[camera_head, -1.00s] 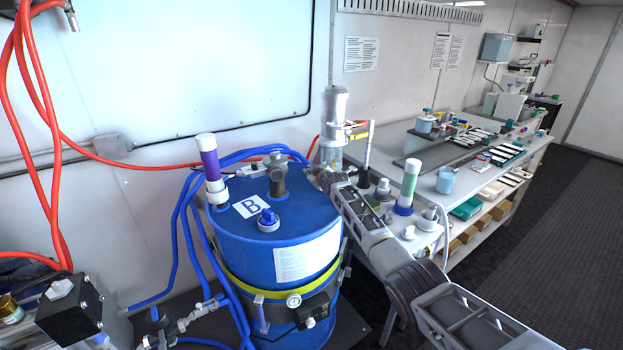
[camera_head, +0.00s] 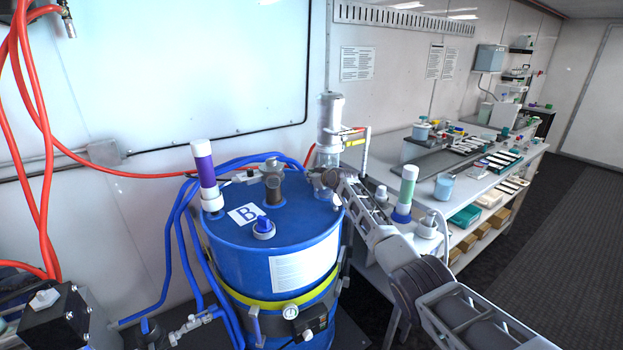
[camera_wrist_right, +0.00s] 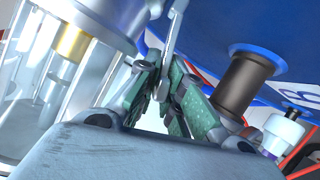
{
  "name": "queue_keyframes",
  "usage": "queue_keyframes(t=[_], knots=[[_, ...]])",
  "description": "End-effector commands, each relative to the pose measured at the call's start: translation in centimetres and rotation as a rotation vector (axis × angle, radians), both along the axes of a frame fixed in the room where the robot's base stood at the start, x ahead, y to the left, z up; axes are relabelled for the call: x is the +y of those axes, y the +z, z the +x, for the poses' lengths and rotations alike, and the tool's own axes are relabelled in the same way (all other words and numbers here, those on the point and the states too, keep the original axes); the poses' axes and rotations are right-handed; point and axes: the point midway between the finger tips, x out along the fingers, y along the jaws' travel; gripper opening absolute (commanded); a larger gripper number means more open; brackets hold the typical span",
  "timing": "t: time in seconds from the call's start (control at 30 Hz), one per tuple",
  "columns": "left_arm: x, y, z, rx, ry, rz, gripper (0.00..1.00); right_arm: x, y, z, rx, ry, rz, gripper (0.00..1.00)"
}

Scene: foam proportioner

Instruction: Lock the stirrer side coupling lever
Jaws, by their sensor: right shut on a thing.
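A grey metal lever (camera_wrist_right: 174,28) rises between my right gripper's green-padded fingers (camera_wrist_right: 165,78) in the right wrist view. The fingers are shut on it. In the head view my right arm reaches from the lower right to the far right rim of the blue drum (camera_head: 270,245); the gripper end is small there and the lever cannot be made out. A clear cylinder unit with a grey top (camera_head: 331,115) stands just behind the gripper; a clear cylinder with a brass rod (camera_wrist_right: 72,42) also shows in the wrist view. My left gripper is not in view.
A brown post (camera_head: 273,188), a blue cap (camera_head: 264,226) and a purple-banded tube (camera_head: 205,172) stand on the drum lid. Blue hoses (camera_head: 177,235) run down its left side. A crowded bench (camera_head: 485,182) stands at the right, with open floor beyond it.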

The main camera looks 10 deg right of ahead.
Motion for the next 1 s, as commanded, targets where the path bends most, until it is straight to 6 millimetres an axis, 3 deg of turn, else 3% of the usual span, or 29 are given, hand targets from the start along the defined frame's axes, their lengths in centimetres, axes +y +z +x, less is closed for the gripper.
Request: queue_keyframes(t=[0.17,0.2,0.37,1.0], knots=[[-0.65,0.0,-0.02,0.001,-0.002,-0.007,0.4,-0.12,0.01,0.0,0.001,-0.002,0.001,0.0],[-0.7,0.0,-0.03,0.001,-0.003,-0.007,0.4,-0.12,0.02,0.01,0.001,-0.002,0.0,0.14],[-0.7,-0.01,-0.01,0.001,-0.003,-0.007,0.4,-0.11,0.03,0.02,0.0,-0.002,0.0,0.32],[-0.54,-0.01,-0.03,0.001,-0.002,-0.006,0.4,-0.39,0.24,-0.28,-0.003,-0.003,-0.002,0.32]])
